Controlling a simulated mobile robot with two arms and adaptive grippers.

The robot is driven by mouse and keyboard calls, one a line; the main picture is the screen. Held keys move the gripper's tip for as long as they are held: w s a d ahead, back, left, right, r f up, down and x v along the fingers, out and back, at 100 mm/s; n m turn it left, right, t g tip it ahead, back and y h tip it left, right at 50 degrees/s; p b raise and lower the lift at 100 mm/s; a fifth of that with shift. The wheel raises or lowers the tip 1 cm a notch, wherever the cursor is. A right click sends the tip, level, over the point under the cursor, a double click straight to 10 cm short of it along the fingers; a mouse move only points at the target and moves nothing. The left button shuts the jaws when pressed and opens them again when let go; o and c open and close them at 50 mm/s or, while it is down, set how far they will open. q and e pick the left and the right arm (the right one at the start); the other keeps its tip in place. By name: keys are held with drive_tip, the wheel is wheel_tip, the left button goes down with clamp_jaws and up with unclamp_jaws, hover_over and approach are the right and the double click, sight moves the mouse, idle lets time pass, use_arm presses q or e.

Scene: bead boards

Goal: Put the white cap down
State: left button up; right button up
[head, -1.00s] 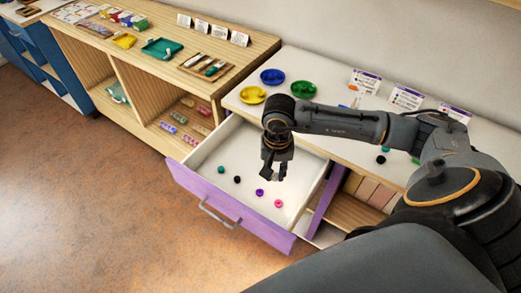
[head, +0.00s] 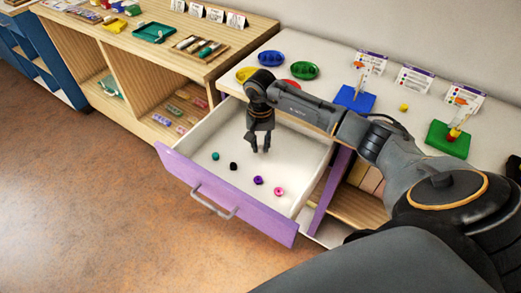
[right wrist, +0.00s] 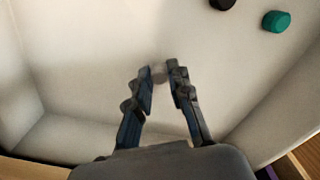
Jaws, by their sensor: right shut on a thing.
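My right gripper (head: 260,148) points down into the open drawer (head: 308,158), over its back part. In the right wrist view its fingertips (right wrist: 162,76) are close together on a small pale thing, the white cap (right wrist: 159,73), which hardly stands out against the white drawer floor. The cap cannot be made out in the head view. I cannot tell whether it touches the floor. My left gripper is not in view.
A teal cap (head: 215,156), black cap (head: 234,166), purple cap (head: 258,180) and pink cap (head: 279,191) lie in the drawer. Drawer walls surround my gripper. Coloured dishes (head: 271,58) and a blue board (head: 355,98) stand on the worktop behind.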

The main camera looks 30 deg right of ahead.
sight(261, 147)
drive_tip(key=shift+f, duration=0.85)
drive_tip(key=o, duration=0.7)
drive_tip(key=shift+f, duration=0.15)
drive_tip(key=shift+r, duration=0.3)
wheel_tip(261, 147, up, 12)
drive_tip(key=shift+f+b, duration=0.1)
drive_tip(key=shift+b, duration=0.55)
